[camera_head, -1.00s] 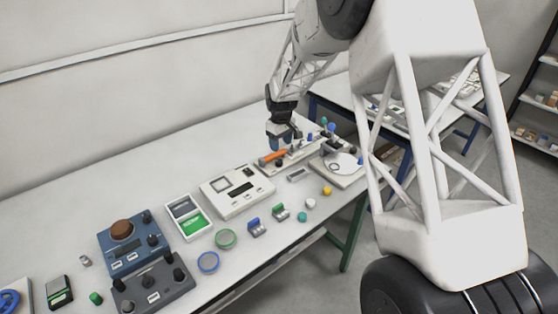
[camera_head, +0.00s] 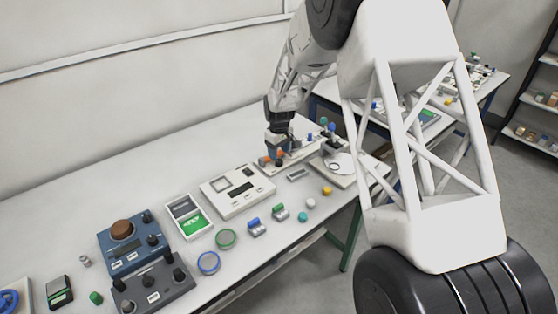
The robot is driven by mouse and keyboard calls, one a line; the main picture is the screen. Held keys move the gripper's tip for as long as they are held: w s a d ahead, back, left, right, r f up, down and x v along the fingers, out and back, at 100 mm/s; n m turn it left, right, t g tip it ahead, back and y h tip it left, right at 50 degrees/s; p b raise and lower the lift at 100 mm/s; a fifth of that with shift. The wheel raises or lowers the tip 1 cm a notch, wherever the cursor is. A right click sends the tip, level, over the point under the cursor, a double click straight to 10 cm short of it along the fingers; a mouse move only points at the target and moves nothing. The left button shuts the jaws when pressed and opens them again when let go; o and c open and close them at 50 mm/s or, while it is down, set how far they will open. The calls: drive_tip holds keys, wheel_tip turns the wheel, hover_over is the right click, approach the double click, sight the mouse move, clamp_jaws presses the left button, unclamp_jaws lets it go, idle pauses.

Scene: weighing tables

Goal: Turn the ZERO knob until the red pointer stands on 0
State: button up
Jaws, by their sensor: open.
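My gripper (camera_head: 277,149) is over the far part of the table, low above a pale device with an orange part (camera_head: 265,161). Its fingers are small in the picture and I cannot tell whether they touch anything. The gripper is open. I cannot make out which knob is marked ZERO. No red pointer or 0 mark can be read at this size. The gripper and wrist cover part of the pale device.
A white panel instrument (camera_head: 219,205) stands left of the gripper. A round-plate device (camera_head: 340,166) stands to its right. A blue device with a brown dome (camera_head: 148,258) and a grey knobbed box (camera_head: 180,294) stand nearer. Small coloured pieces line the front edge.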

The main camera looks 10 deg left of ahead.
sight(279, 161)
drive_tip(key=shift+f, duration=2.25)
drive_tip(key=c, duration=0.9)
drive_tip(key=shift+c, duration=0.2)
drive_tip(key=shift+m, duration=2.2)
drive_tip(key=o, duration=0.9)
drive_tip(key=shift+o, duration=0.2)
